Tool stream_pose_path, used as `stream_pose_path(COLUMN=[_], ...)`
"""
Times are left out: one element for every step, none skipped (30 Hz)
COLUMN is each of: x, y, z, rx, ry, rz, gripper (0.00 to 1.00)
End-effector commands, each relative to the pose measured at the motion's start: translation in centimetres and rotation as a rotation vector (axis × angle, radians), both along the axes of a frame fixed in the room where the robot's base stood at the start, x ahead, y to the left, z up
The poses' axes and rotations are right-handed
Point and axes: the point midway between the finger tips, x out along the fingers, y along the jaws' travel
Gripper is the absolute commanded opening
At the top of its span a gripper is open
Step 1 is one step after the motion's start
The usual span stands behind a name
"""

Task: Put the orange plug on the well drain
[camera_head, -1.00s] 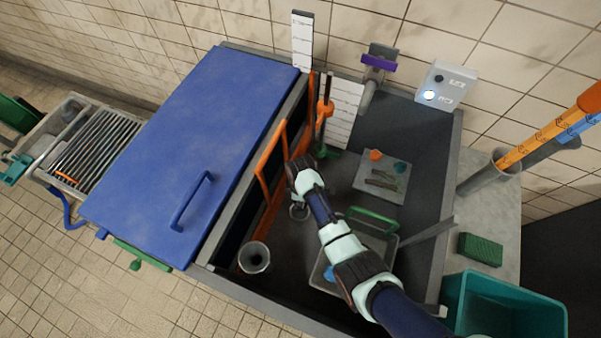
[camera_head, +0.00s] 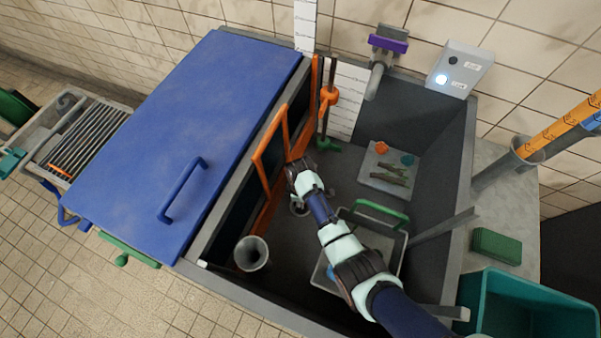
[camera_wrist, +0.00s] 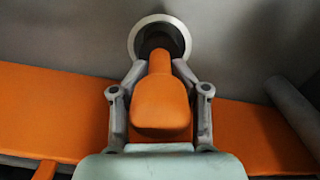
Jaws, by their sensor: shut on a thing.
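In the wrist view, my gripper (camera_wrist: 160,78) is shut on the orange plug (camera_wrist: 161,103), with one grey finger on each side of its narrow part. Beyond the fingertips, the well drain (camera_wrist: 178,35) shows as a pale ring around a dark centre. The plug's narrow end overlaps the dark centre in the picture; I cannot tell whether it touches. In the head view, my arm reaches into the grey well beside the orange frame, and the drain ring (camera_head: 299,209) shows just below my wrist. The held plug is hidden there.
The orange frame (camera_head: 258,165) stands close left of my gripper, by the blue lid (camera_head: 185,120). A grey cup (camera_head: 252,254) stands front left. A tray with a green handle (camera_head: 380,213) lies under my arm. A plate (camera_head: 372,183) with small items is behind right.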

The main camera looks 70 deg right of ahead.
Motion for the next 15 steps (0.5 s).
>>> stream_pose_path(x=[0.0, 0.0, 0.0, 0.0, 0.0, 0.0, 0.0, 0.0, 0.0, 0.0, 0.0, 0.0, 0.0, 0.0, 0.0], y=[0.0, 0.0, 0.0, 0.0, 0.0, 0.0, 0.0, 0.0, 0.0, 0.0, 0.0, 0.0, 0.0, 0.0, 0.0], z=[-1.0, -1.2, -1.5, -1.7, -1.8, -1.9, -1.9, -2.0, -1.9, -1.9, -1.9, -1.9, -1.9, -1.9, -1.9], rx=[0.000, 0.000, 0.000, 0.000, 0.000, 0.000, -0.001, -0.001, -0.001, -0.001, -0.001, -0.001, -0.001, -0.001, -0.001], ry=[0.000, 0.000, 0.000, 0.000, 0.000, 0.000, 0.000, 0.000, 0.000, 0.000, -0.001, 0.000, 0.000, -0.001, -0.001], rz=[0.000, 0.000, 0.000, 0.000, 0.000, 0.000, 0.000, 0.000, 0.000, 0.000, 0.000, 0.000, 0.000, 0.000, 0.000], gripper=[0.00, 0.00, 0.00, 0.00, 0.00, 0.00, 0.00, 0.00, 0.00, 0.00, 0.00, 0.00, 0.00, 0.00, 0.45])
